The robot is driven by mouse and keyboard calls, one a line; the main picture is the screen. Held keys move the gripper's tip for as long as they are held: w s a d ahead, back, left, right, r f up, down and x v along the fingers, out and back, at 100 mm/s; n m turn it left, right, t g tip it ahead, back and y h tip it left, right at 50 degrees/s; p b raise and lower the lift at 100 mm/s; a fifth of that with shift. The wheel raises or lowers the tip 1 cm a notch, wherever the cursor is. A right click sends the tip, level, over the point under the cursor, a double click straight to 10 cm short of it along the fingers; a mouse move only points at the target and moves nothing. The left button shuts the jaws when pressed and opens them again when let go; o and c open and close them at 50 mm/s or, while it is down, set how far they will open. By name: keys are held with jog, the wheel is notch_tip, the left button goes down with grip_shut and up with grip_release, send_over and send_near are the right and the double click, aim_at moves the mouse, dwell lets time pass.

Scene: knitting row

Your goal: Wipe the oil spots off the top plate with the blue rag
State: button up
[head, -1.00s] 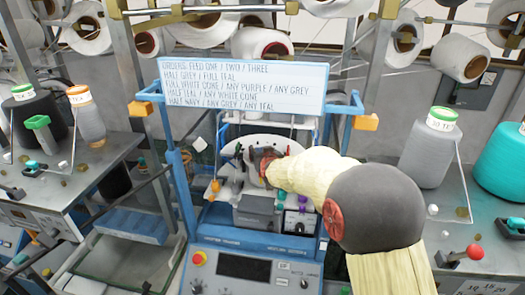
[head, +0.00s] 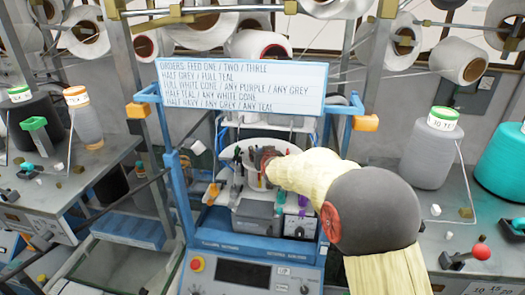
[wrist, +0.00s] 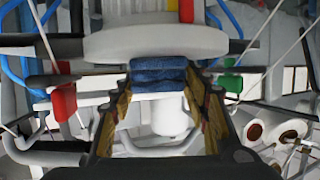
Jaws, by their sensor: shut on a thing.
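The blue rag (wrist: 158,76) is a small folded dark-blue pad in the wrist view. My gripper (head: 264,165) is shut on it, with a finger at each side. In the head view the gripper is inside the blue-framed machine, over the round white top plate (head: 232,158). In the wrist view the thick white plate (wrist: 115,43) lies just beyond the rag. I cannot tell whether the rag touches it. My gripper and arm cover part of the plate, and I cannot make out any oil spots.
A white order sign (head: 240,87) hangs on the blue frame (head: 180,185) above the plate. A control panel (head: 243,270) is below. Grey cone (head: 428,155) and teal cone (head: 502,165) stand at right, with white yarn rolls (head: 235,45) overhead.

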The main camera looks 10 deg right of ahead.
jog(key=shift+s+a, duration=0.2)
jog(key=shift+s, duration=0.3)
jog(key=shift+s+a, duration=0.15)
jog(key=shift+s, duration=0.35)
jog(key=shift+w+d+f+b, duration=0.1)
jog(key=shift+w+d+b, duration=0.2)
jog(key=shift+w, duration=0.35)
jog(key=shift+w+d+b, duration=0.25)
jog(key=shift+w, duration=0.35)
jog(key=shift+w+d+f+b, duration=0.1)
jog(key=shift+w+d+b, duration=0.2)
jog(key=shift+w, duration=0.35)
jog(key=shift+s+a+r+p, duration=0.1)
jog(key=shift+s+a, duration=0.2)
jog(key=shift+s, duration=0.35)
jog(key=shift+s+a+p, duration=0.15)
jog(key=shift+s+a, duration=0.1)
jog(key=shift+s, duration=0.35)
jog(key=shift+s+a+r+p, duration=0.1)
jog(key=shift+s+a, duration=0.2)
jog(key=shift+s, duration=0.35)
jog(key=shift+w+d+f+b, duration=0.1)
jog(key=shift+w+d+b, duration=0.15)
jog(key=shift+w, duration=0.4)
jog(key=shift+w+d+b, duration=0.3)
jog(key=shift+w, duration=0.35)
jog(key=shift+w+d+f+b, duration=0.1)
jog(key=shift+w+d+b, duration=0.15)
jog(key=shift+w, duration=0.4)
jog(key=shift+r, duration=0.1)
